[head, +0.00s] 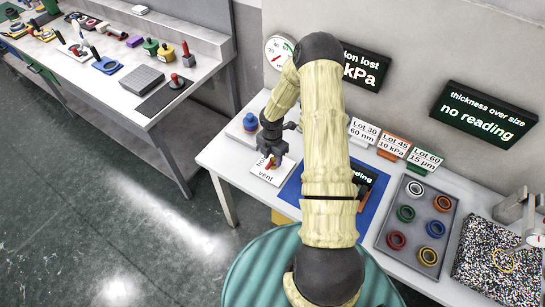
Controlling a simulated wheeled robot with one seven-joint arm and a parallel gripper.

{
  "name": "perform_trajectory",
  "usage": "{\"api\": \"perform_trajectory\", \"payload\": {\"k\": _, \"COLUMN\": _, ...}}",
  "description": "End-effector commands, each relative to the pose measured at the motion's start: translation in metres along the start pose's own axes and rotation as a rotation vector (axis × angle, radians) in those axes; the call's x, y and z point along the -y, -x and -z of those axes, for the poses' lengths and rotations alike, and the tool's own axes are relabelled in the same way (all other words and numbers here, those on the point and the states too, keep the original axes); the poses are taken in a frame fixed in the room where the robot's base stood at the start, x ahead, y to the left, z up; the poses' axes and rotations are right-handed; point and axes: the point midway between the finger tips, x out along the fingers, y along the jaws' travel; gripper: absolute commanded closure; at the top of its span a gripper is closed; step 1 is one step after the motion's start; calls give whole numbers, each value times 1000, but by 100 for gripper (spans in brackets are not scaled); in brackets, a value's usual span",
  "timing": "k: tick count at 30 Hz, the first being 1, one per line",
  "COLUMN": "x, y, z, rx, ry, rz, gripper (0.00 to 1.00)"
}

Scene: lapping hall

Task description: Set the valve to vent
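The white valve plate (259,175) lies on the near-left part of the bench, with the word "vent" readable along its front edge. Another label above it is partly covered. A small red piece, seemingly the valve handle (271,166), shows on the plate just under my gripper. My gripper (270,157) points down at the valve, its dark fingers at or just above the red piece. The arm and fingers hide most of the valve, so I cannot tell the handle's exact setting or whether the fingers touch it.
A round gauge (279,51) hangs on the wall behind. A blue-knobbed object (250,122) stands close behind the valve plate. A blue mat (290,188) lies to its right, then a grey tray (385,236) of coloured rings. Lot cards (393,147) stand along the back.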

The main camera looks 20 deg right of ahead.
Motion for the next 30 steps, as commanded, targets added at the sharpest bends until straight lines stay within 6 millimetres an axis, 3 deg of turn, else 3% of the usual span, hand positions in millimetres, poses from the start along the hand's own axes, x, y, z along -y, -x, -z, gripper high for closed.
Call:
{"api": "perform_trajectory", "payload": {"k": 5, "x": 0, "y": 2, "z": 0, "rx": 0, "ry": -1, "rz": 0, "gripper": 57}}
{"api": "perform_trajectory", "payload": {"k": 11, "x": 0, "y": 20, "z": -1, "rx": 1, "ry": -3, "rz": -1, "gripper": 57}}
{"api": "perform_trajectory", "payload": {"k": 30, "x": 0, "y": 145, "z": -1, "rx": 2, "ry": -2, "rz": -2, "gripper": 57}}
